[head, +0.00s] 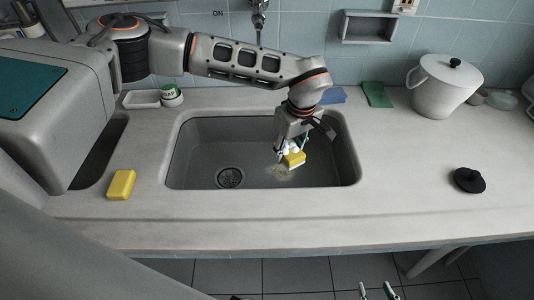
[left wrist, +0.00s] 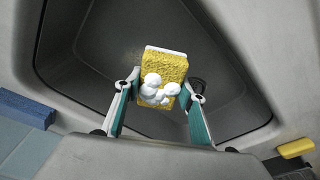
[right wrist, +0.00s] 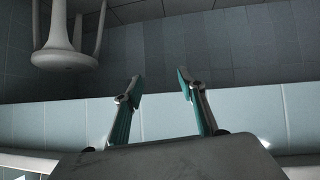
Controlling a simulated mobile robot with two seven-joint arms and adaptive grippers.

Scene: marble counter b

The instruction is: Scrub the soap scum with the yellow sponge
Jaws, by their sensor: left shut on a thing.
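The yellow sponge (head: 294,159) has a pale layer and white foam on it. My left gripper (head: 290,148) is shut on it, low inside the grey sink. The left wrist view shows the sponge (left wrist: 168,66) between the fingers of the gripper (left wrist: 164,92), with foam lumps on its near side. A pale yellowish patch of soap scum (head: 281,174) lies on the sink floor just beside and below the sponge. Whether the sponge touches the floor is hard to tell. My right gripper (right wrist: 160,88) is open and empty, in front of the counter; its tips show in the head view (head: 378,291).
The sink (head: 200,150) has a drain (head: 230,177) left of the scum. A yellow block (head: 121,184) lies on the left counter. Blue (head: 333,95) and green (head: 377,94) pads, a white pot (head: 440,88) and a black lid (head: 469,180) stand to the right. The front counter strip is clear.

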